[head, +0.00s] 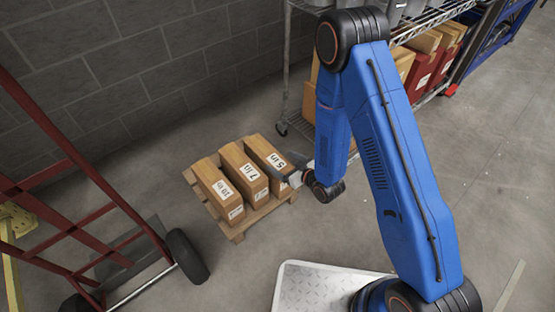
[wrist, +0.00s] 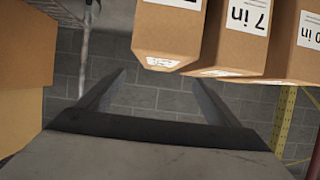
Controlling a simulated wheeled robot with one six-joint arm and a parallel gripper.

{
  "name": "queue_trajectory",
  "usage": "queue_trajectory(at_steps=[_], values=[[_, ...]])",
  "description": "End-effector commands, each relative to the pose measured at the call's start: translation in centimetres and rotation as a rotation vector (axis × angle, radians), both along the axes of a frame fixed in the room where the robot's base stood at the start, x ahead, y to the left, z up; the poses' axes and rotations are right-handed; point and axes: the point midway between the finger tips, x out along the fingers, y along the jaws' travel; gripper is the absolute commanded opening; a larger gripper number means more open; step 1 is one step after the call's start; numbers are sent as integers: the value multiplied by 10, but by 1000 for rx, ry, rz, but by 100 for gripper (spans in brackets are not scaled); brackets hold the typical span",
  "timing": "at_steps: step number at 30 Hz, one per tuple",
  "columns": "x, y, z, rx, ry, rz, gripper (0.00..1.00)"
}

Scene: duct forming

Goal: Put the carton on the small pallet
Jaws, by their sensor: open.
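Three brown cartons with white labels stand side by side on the small wooden pallet (head: 238,236) in the head view: the left carton (head: 213,180), the middle carton (head: 240,165) marked 7 in, and the right carton (head: 265,157). My gripper (head: 293,181) is at the right carton's near right side. In the wrist view my gripper (wrist: 158,78) is open, with nothing between its fingers. The nearest carton (wrist: 168,35) is above and just beyond the fingers there, with the 7 in carton (wrist: 235,35) to its right. Contact cannot be told.
A red hand truck (head: 75,160) stands at the left, its black wheel (head: 187,256) near the pallet. A wire rack (head: 440,45) with boxes is behind my arm. A grey block wall (head: 120,75) closes the back. Floor right of my arm is clear.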

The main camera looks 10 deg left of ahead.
Motion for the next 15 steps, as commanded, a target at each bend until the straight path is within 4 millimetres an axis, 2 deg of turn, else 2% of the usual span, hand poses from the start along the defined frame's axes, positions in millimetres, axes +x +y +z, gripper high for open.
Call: queue_trajectory(at_steps=[10, 15], values=[[-6, -7, 3, 0, 0, 0, 86], [1, -10, 11, -9, 0, -9, 86]])
